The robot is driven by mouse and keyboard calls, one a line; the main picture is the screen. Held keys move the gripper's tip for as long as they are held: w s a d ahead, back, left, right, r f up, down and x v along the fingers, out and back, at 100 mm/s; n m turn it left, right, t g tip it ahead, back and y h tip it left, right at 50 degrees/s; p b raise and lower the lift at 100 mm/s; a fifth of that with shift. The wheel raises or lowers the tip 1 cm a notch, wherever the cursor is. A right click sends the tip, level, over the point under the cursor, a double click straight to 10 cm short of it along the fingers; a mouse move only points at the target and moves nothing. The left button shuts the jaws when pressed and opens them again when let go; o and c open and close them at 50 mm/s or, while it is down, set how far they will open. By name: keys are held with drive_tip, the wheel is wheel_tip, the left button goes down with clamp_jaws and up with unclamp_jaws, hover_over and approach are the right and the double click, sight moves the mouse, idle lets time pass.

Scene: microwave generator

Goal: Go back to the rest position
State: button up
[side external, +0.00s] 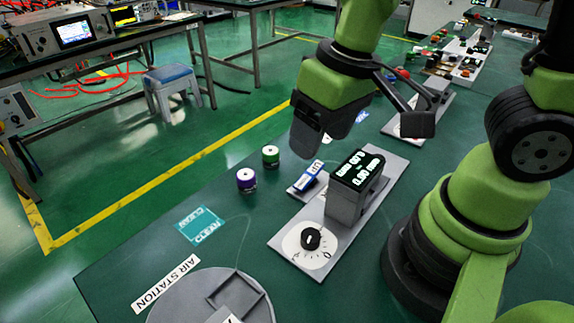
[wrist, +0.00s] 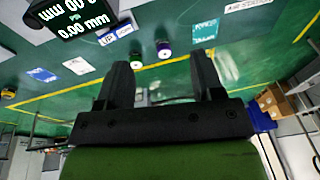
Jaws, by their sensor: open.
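The microwave generator, a grey box with a lit display (side external: 357,170), stands on a grey plate with a black knob (side external: 311,238) on a white dial. The knob is out of the wrist view.
A round grey platform (side external: 180,298) is at the front. A teal card (side external: 200,225) lies flat on the table.

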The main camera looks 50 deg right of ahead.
drive_tip(key=s+d+r+m+t, duration=0.1)
drive_tip(key=s+d+r+t, duration=0.1)
drive_tip(key=r, duration=0.3)
drive_tip(key=s+d+r+m+t+y, duration=0.1)
drive_tip(key=s+d+r+m+t, duration=0.1)
drive_tip(key=r, duration=0.4)
drive_tip(key=shift+s+r+t, duration=0.3)
drive_tip(key=shift+s+t, duration=0.2)
drive_tip(key=shift+s, duration=0.5)
